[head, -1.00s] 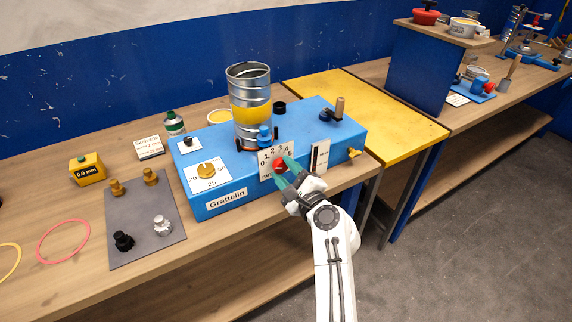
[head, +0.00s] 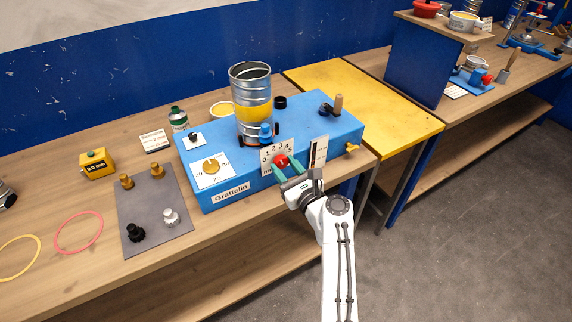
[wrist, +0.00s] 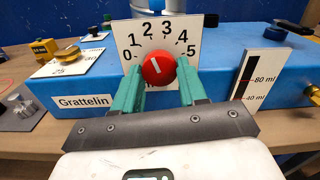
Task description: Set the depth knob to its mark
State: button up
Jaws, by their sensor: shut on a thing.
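The depth knob (head: 281,161) is a round red knob on a white dial plate (head: 270,169) at the front of the blue machine (head: 236,183). In the wrist view the red knob (wrist: 158,68) has a white pointer line, slanting toward upper left, between 1 and 2. The dial plate (wrist: 165,34) is numbered 0 to 5 in an arc above the knob. My gripper (head: 284,163) is shut on the knob, one green finger on each side. The wrist view shows my gripper (wrist: 160,74) there too. The fingers cover part of the plate below the knob.
A brass knob (head: 211,166) sits left of the dial. A black-and-white scale (head: 318,152) stands close on its right. A metal cylinder (head: 251,86) rises behind. The floor at right is clear.

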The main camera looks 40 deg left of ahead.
jog(key=shift+d+f+m, duration=0.1)
jog(key=shift+f+m, duration=0.1)
jog(key=shift+m, duration=0.1)
jog(key=o, duration=1.1)
jog(key=shift+r, duration=0.1)
jog(key=shift+c, duration=0.2)
jog(key=p+v, duration=0.1)
jog(key=v, duration=0.9)
jog(key=shift+s+d, duration=0.15)
jog(key=shift+d, duration=0.15)
jog(key=s+d+f+n+g+h+b, duration=0.1)
jog(key=s+d+f+n+h, duration=0.3)
jog(key=d, duration=0.6)
jog(key=s+d+f+n+g+h+b, duration=0.1)
jog(key=s+d+f+n+h, duration=0.15)
jog(key=d+f+n, duration=0.55)
jog(key=s+d+f+n+h+b, duration=0.1)
jog(key=s+d+f+n+h, duration=0.25)
jog(key=d, duration=0.85)
jog(key=s+d+n+g+h+b, duration=0.1)
jog(key=s+d+n+g+h, duration=0.2)
jog(key=s+d, duration=1.7)
jog(key=n+h, duration=0.2)
jog(key=h, duration=0.1)
jog(key=shift+d+r+g+h, duration=0.15)
jog(key=shift+r+g+h, duration=0.2)
jog(key=shift+g+h, duration=0.05)
